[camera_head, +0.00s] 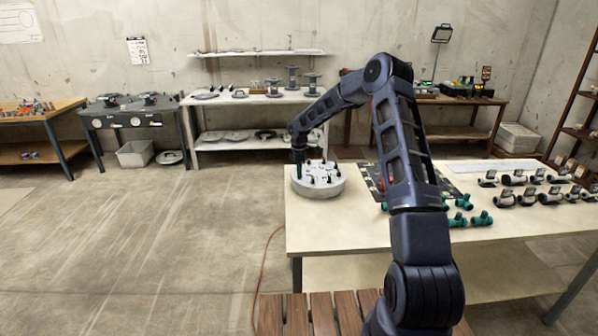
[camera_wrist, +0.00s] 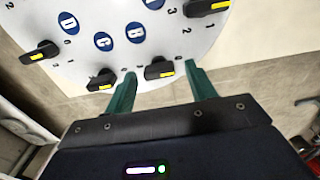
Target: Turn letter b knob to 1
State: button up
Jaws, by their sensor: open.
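A round white panel (camera_wrist: 84,72) carries blue letter ovals and black knobs with yellow marks. The blue letter B oval (camera_wrist: 135,33) lies nearest the black knob (camera_wrist: 156,69) at the panel's lower edge; I take this as the letter b knob. Its yellow mark is on the right half, and the digits beside it are too small to read surely. My gripper (camera_wrist: 160,71) is open, with one green finger on each side of this knob. I cannot tell whether the fingers touch it. In the head view the panel (camera_head: 318,188) sits at the table's left end, partly behind my gripper (camera_head: 299,163).
The knob near letter C (camera_wrist: 102,79) is close to my left finger. Another knob (camera_wrist: 40,52) is farther left. On the table (camera_head: 340,225) are a dark mat (camera_head: 447,186), green pipe fittings (camera_head: 481,218) and grey fittings (camera_head: 527,197). The table's front left is clear.

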jog(key=c, duration=1)
jog(key=shift+o, duration=0.2)
jog(key=shift+m, duration=0.3)
jog(key=m, duration=0.6)
jog(key=shift+w+r, duration=0.1)
jog(key=shift+w, duration=0.05)
jog(key=shift+d+m, duration=0.1)
jog(key=shift+m, duration=2.5)
jog(key=o, duration=1)
jog(key=shift+c, duration=0.2)
